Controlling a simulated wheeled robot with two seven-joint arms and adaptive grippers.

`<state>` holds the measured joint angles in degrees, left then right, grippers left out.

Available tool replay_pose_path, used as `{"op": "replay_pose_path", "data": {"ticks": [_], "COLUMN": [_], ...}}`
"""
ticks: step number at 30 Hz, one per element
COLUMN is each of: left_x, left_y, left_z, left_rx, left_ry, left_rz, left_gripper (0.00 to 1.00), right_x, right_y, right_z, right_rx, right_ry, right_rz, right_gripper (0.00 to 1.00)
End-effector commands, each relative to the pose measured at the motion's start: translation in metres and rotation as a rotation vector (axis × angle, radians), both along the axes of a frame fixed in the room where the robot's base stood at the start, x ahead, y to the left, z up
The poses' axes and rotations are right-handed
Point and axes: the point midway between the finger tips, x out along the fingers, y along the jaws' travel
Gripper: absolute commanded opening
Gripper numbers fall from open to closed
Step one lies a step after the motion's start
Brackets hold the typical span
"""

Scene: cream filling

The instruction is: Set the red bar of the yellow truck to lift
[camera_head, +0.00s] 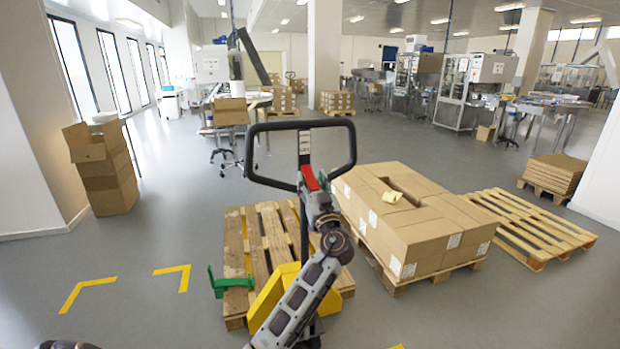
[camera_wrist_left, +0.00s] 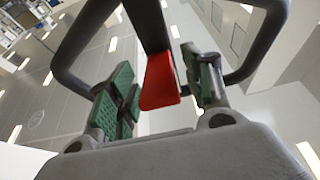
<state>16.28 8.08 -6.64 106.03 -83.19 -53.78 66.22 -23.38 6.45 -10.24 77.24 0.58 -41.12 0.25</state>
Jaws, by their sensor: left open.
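The yellow truck (camera_head: 265,302) stands at a wooden pallet, with its black loop handle (camera_head: 253,128) raised. The red bar (camera_head: 309,178) sits below the loop, near the handle's stem. My left gripper (camera_head: 314,188) is up at the red bar. In the left wrist view the red bar (camera_wrist_left: 160,82) lies between the two green-padded fingers of my left gripper (camera_wrist_left: 163,88). The fingers are open, with a gap visible on each side of the bar. The arm hides part of the truck and stem. My right gripper is not in view.
A wooden pallet (camera_head: 235,250) lies under the truck. A pallet of cartons (camera_head: 425,235) stands close on the right, with an empty pallet (camera_head: 540,232) beyond. A green bracket (camera_head: 230,284) is at the left. Stacked boxes (camera_head: 105,180) stand by the left wall.

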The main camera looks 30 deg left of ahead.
Motion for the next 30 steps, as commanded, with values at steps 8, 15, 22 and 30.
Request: {"op": "replay_pose_path", "data": {"ticks": [8,15,22,30], "left_x": [-0.024,-0.043,-0.055,-0.057], "left_y": [-0.027,-0.05,-0.063,-0.066], "left_z": [-0.015,-0.026,-0.032,-0.033], "left_rx": [-0.002,0.0,0.0,0.001], "left_ry": [0.001,0.001,0.0,-0.001], "left_rz": [0.0,0.0,0.001,0.001], "left_gripper": [0.5,0.5,0.5,0.5], "right_x": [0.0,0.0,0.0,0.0], "right_y": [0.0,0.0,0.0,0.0], "right_z": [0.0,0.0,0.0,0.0], "right_rx": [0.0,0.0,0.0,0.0], "right_ry": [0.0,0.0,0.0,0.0], "right_rz": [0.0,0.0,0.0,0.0], "right_gripper": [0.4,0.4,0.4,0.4]}}
